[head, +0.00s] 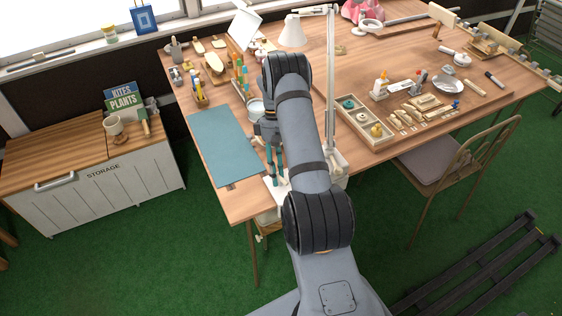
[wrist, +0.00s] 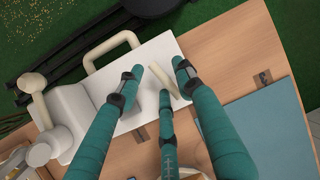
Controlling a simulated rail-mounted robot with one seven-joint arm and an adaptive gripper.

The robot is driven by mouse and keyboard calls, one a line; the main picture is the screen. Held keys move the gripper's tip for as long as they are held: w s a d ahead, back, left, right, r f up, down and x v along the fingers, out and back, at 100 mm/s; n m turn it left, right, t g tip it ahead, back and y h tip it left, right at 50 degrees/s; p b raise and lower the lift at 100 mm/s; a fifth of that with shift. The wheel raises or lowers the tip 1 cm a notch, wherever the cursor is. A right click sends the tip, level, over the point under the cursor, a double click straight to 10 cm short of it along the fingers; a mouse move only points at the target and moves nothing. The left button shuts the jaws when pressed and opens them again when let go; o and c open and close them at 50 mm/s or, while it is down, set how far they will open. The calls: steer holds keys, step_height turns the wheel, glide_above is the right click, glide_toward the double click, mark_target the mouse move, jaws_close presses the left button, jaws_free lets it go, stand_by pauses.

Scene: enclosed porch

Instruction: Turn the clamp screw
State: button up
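A white plate (head: 277,187) lies at the table's near edge; it also shows in the wrist view (wrist: 133,115). A slim cream bar (wrist: 162,75) stands out above the plate between my fingertips. It looks like the clamp screw's handle, but its lower end is partly hidden. My gripper (wrist: 158,80) is open, with its teal fingers spread around the bar. I cannot tell whether any finger touches it. In the head view my gripper (head: 277,178) points down over the plate, partly hidden by my arm. A cream part (head: 261,237) shows below the table edge.
A teal mat (head: 223,145) lies left of the plate. A white lamp (head: 331,90) stands close on the right. A cream loop handle (wrist: 110,48) and a ball-ended cream rod (wrist: 36,98) are near my fingers. A divided tray (head: 365,125) is farther right.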

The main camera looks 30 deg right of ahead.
steer(key=v, duration=1.1)
steer(key=shift+a+r, duration=0.1)
steer(key=x, duration=1.1)
steer(key=shift+s+f, duration=0.1)
steer(key=shift+f, duration=0.3)
steer(key=shift+r, duration=0.1)
steer(key=v, duration=1.2)
steer(key=x, duration=1.1)
steer(key=shift+s+f, duration=0.15)
steer(key=shift+f, duration=0.2)
steer(key=shift+n+p, duration=0.35)
steer(key=shift+n, duration=0.05)
steer(key=shift+f+n+h+p, duration=0.1)
steer(key=shift+n+h+p, duration=0.1)
steer(key=shift+n+h, duration=0.35)
steer(key=shift+f+n+h+p, duration=0.15)
steer(key=shift+n+h, duration=0.1)
steer(key=shift+n, duration=0.6)
